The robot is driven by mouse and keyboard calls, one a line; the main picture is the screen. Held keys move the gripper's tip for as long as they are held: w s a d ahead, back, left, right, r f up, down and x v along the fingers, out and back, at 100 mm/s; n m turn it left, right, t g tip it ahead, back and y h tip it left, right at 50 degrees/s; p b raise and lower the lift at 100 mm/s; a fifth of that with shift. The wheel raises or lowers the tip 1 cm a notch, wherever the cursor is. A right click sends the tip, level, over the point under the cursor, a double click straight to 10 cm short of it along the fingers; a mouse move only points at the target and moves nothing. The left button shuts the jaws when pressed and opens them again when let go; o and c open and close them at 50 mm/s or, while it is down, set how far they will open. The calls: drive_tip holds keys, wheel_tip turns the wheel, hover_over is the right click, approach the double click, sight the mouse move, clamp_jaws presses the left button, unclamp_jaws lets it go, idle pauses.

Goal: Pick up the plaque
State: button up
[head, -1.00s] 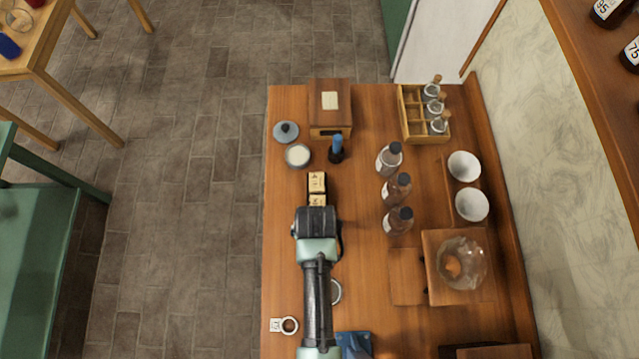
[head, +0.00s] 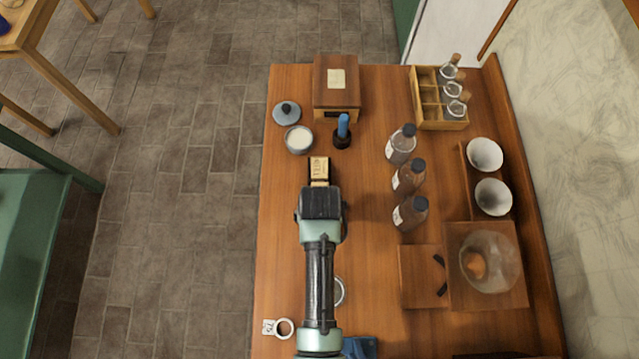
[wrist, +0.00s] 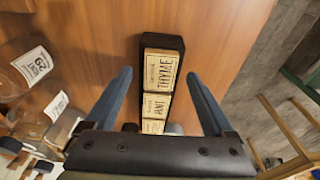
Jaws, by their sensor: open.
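A row of pale wooden label plaques lies on a dark narrow holder. The plaque reading THYME (wrist: 161,68) is at the far end in the wrist view, and it shows just beyond my gripper in the head view (head: 319,169). A plaque reading MINT (wrist: 156,107) is nearer, with a third one partly hidden by the gripper body. My gripper (wrist: 158,76) is open, with one blue finger on each side of the row and nothing held. In the head view my gripper (head: 320,203) covers the near part of the row. I cannot tell whether the fingers touch it.
A white candle jar (head: 299,139), a blue-handled stamp (head: 342,132) and a wooden box (head: 336,84) stand beyond the row. Several bottles (head: 408,176) stand to the right. A ring with a tag (head: 284,328) lies at the near left. Table between row and bottles is clear.

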drive_tip(key=shift+w+f, duration=0.1)
drive_tip(key=shift+f, duration=0.45)
drive_tip(key=shift+r, duration=0.1)
clamp_jaws()
